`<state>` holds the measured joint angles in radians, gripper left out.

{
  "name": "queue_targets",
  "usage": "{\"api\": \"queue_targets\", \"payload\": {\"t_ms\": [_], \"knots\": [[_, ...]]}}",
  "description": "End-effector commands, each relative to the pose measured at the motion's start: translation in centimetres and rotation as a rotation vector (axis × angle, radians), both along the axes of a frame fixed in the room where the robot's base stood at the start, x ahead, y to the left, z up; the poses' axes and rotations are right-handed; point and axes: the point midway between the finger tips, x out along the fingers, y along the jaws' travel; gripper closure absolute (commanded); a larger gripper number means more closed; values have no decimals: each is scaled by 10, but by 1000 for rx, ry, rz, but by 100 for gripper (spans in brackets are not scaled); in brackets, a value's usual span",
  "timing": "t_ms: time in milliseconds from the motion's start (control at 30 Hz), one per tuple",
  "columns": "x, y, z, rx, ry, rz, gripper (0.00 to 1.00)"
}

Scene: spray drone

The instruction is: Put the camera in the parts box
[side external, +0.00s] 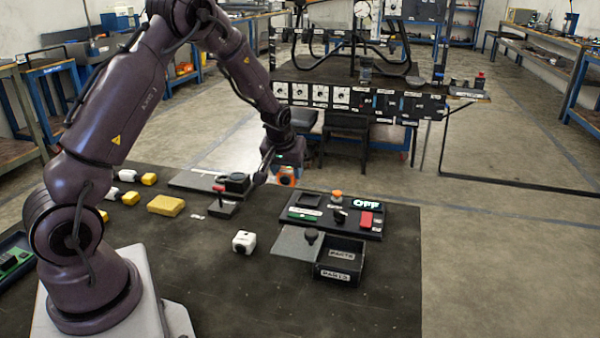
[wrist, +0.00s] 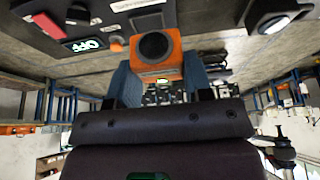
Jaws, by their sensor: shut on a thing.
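The camera, a small orange block with a round dark lens (wrist: 155,47), is held between the blue-grey fingers of my gripper (wrist: 158,85). In the side view the camera (side external: 288,179) hangs under my gripper (side external: 287,166), in the air above the back part of the table. The parts box (side external: 338,275) is a dark open-topped box with white labels, at the table's front right. Its inside looks empty from here. My gripper is behind and left of the box.
A control panel (side external: 330,228) with a red block, a green piece and a lit OFF sign lies behind the box. A white cube (side external: 244,242) stands left of the plate. The front table is clear.

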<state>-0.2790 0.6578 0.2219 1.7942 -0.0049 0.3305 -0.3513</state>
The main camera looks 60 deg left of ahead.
Motion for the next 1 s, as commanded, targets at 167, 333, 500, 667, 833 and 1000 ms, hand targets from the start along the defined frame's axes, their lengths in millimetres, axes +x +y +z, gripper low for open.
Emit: {"api": "queue_targets", "payload": {"t_ms": [167, 333, 500, 667, 833, 1000], "knots": [[-24, -13, 13, 1, -2, -1, 78], [-29, -29, 17, 0, 0, -26, 78], [-11, -82, 24, 0, -1, -157, 78], [-17, -151, 26, -1, 0, -303, 78], [-40, -197, 26, 0, 1, -345, 78], [-68, -222, 25, 0, 1, -317, 78]]}}
